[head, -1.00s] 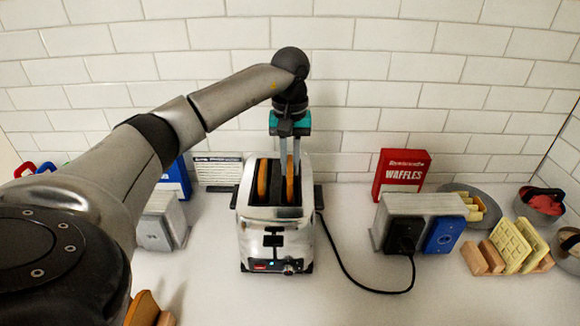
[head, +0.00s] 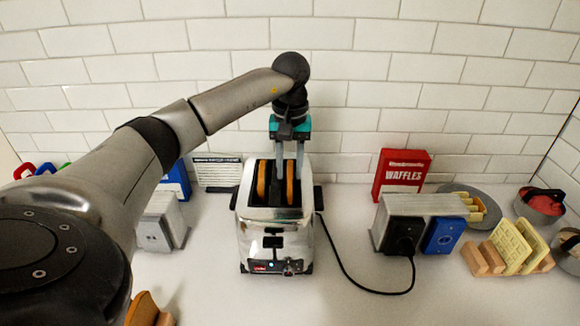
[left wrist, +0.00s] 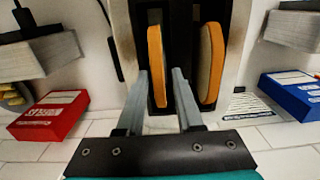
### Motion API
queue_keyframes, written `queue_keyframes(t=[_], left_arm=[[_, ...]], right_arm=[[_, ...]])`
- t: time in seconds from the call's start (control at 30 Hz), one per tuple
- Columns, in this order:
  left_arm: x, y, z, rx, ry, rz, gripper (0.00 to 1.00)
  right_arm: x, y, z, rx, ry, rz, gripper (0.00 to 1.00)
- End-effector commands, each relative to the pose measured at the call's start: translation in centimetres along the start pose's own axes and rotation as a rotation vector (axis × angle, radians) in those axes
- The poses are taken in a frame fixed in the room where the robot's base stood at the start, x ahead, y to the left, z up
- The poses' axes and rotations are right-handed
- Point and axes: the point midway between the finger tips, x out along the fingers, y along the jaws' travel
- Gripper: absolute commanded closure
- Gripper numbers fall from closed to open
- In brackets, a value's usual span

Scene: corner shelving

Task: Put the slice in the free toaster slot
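The toaster (head: 272,237) is chrome and stands upright on the counter, with dark slots on top. One brown-crusted slice (head: 262,181) sits in its left slot. A second slice (head: 291,184) sits upright in the right slot, its upper edge showing. My left gripper (head: 289,160) is above the right slot, pointing down, its fingers spread on either side of that second slice. In the left wrist view the gripper (left wrist: 160,72) is open, with the second slice (left wrist: 157,50) between its fingers and a gap on at least one side. The other slice (left wrist: 210,62) is beside it. My right gripper is not seen.
A red waffles box (head: 402,174) and a metal outlet box (head: 425,205) with a blue plate stand to the right. The toaster's black cord (head: 345,273) runs to the outlet. A waffle rack (head: 512,247) stands far right. The tiled wall is close behind.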

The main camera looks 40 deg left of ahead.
Motion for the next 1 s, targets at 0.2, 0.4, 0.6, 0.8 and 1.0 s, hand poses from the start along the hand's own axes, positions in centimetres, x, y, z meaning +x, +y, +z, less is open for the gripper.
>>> queue_keyframes(t=[0.2,0.4,0.6,0.8,1.0], left_arm=[[-4.8,0.1,-0.2,-0.001,0.010,0.009,0.55],[-8.8,0.1,-0.2,-0.002,0.010,0.010,0.55],[-11.3,0.0,-0.1,-0.002,0.010,0.009,0.55],[-11.9,-0.1,-0.1,-0.002,0.008,0.008,0.55],[-11.9,0.0,-0.1,-0.002,0.008,0.008,0.55]], right_arm=[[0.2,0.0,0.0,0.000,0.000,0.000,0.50],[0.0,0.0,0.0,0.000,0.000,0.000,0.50],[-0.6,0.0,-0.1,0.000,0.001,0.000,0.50],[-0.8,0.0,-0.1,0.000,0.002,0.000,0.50],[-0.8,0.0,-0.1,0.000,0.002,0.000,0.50]])
